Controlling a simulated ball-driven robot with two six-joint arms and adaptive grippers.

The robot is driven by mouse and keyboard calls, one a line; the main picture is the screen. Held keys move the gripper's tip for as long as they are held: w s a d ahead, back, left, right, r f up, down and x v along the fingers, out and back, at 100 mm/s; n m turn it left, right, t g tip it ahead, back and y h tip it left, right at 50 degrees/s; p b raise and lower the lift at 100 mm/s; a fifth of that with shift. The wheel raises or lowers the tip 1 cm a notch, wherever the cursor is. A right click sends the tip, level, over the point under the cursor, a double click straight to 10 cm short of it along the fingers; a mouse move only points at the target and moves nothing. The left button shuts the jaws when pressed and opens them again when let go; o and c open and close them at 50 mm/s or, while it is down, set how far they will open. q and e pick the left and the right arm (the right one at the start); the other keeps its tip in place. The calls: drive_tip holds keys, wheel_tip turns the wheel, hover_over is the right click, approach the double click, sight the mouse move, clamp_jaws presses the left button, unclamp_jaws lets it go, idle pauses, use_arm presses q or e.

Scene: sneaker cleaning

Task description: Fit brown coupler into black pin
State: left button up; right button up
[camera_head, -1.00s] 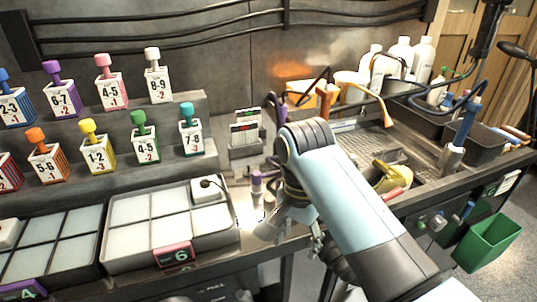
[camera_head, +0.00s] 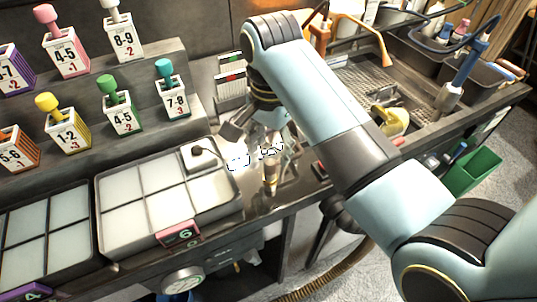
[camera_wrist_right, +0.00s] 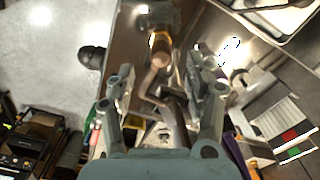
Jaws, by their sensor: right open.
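A small upright cylinder (camera_head: 270,172) with brown and gold bands stands near the bench's front edge in the head view. In the right wrist view a brown rounded piece (camera_wrist_right: 160,54) with a gold band lies ahead of the fingers; it may be the coupler. I cannot clearly pick out the black pin. My right gripper (camera_head: 258,135) is behind and above the cylinder in the head view. In the right wrist view its two fingers (camera_wrist_right: 167,92) are spread, with nothing clearly held between them. My left gripper is not in view.
A white gridded tray (camera_head: 120,209) with a pink 6 label lies left of the gripper. Numbered stamps stand on a step behind it. A card holder (camera_head: 232,92) is close behind the gripper. A sink grid with a yellow tool (camera_head: 390,120) is at right.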

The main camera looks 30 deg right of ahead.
sight(270, 162)
wheel_tip(270, 162, down, 4)
drive_tip(key=shift+r, duration=0.25)
wheel_tip(270, 162, down, 3)
drive_tip(key=shift+w+p, duration=0.1)
drive_tip(key=shift+p, duration=0.2)
drive_tip(key=shift+f, duration=0.3)
drive_tip(key=c, duration=0.4)
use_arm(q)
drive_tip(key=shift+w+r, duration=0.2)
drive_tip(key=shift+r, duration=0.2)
use_arm(e)
drive_tip(key=shift+r, duration=0.1)
clamp_jaws()
